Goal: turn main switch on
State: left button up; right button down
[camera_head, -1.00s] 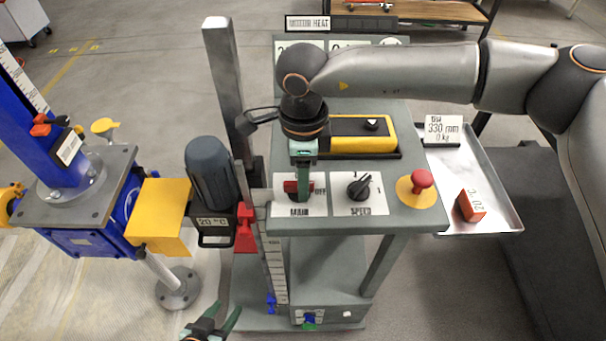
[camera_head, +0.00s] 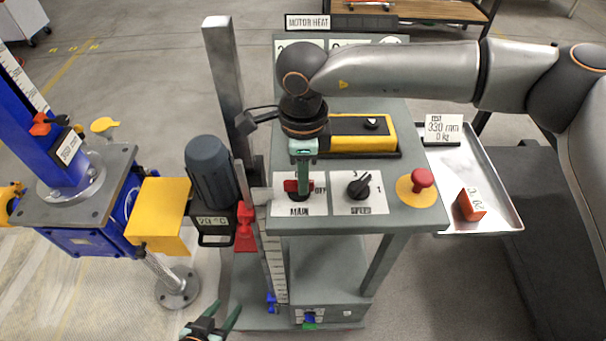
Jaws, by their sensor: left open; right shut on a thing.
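The main switch (camera_head: 290,186) is a red handle on a white plate marked MAIN, at the front left of the grey control desk. An OFF mark shows at the right of the plate. My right gripper (camera_head: 302,188) points down over the plate and is shut on the red handle, covering part of it. The handle appears to lie crosswise; its exact angle is hard to tell behind the fingers. My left gripper (camera_head: 215,322) is at the bottom edge of the view, open and empty, well below the desk top and apart from the switch.
Right of the switch are a black SPEED knob (camera_head: 359,187) and a red mushroom button (camera_head: 421,179) on a yellow disc. A yellow and black box (camera_head: 362,133) lies behind. A metal tray (camera_head: 490,190) holds a red block (camera_head: 470,205). A grey motor (camera_head: 211,170) stands left.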

jog(key=shift+w+f+n+b, duration=0.1)
jog(key=shift+f+n+b, duration=0.05)
jog(key=shift+n+b, duration=1.65)
jog(key=shift+n, duration=0.2)
jog(key=n+b, duration=0.1)
jog(key=n, duration=0.1)
jog(key=shift+w+a+n, duration=0.1)
jog(key=shift+w+n, duration=0.05)
jog(key=shift+n, duration=0.15)
jog(key=n+b, duration=0.2)
jog(key=n, duration=0.1)
jog(key=shift+n, duration=0.3)
jog(key=n+b, duration=0.1)
jog(key=n, duration=0.3)
jog(key=shift+w+a, duration=0.1)
jog(key=shift+a, duration=0.05)
jog(key=shift+a+r+n, duration=0.1)
jog(key=shift+r+n, duration=0.1)
jog(key=shift+n, duration=1.7)
